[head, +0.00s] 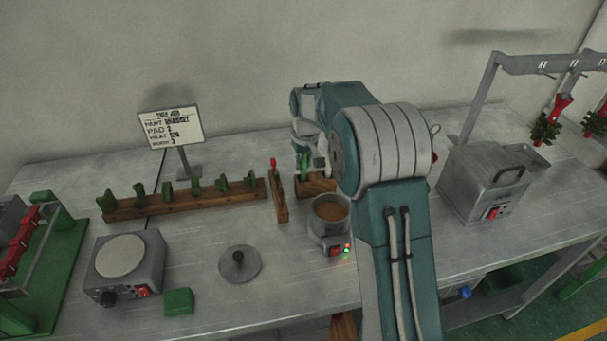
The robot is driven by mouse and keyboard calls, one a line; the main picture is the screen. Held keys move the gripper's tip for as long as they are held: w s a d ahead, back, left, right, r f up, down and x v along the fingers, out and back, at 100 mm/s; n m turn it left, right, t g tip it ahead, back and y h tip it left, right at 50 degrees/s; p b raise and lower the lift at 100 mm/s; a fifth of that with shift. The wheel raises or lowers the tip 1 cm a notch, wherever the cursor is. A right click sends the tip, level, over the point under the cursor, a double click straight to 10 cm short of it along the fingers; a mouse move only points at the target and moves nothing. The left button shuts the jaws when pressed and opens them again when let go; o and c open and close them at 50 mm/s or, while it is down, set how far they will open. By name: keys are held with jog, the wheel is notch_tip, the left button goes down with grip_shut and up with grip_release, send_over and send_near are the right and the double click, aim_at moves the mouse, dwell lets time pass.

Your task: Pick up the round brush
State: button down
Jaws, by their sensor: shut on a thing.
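My gripper (309,163) is at the back middle of the table, just above a small wooden block (316,187). It is shut on a slim tool with a green handle (304,168), which fits the round brush. The brush head is not visible, and my own arm hides part of this area. I cannot tell whether the tool still sits in the block. A thin wooden rack (280,205) with a red-tipped tool (274,170) stands just left of the block.
A small pot (331,226) of brown liquid stands in front of the block. A long wooden rack (180,204) with green pieces, a sign (171,126), a hot plate (124,267) and a round lid (240,264) are to the left. A metal box (487,180) stands right.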

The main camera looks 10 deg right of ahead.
notch_tip(320, 180, up, 10)
jog(key=shift+a, duration=0.1)
dwell(0.4)
dwell(0.6)
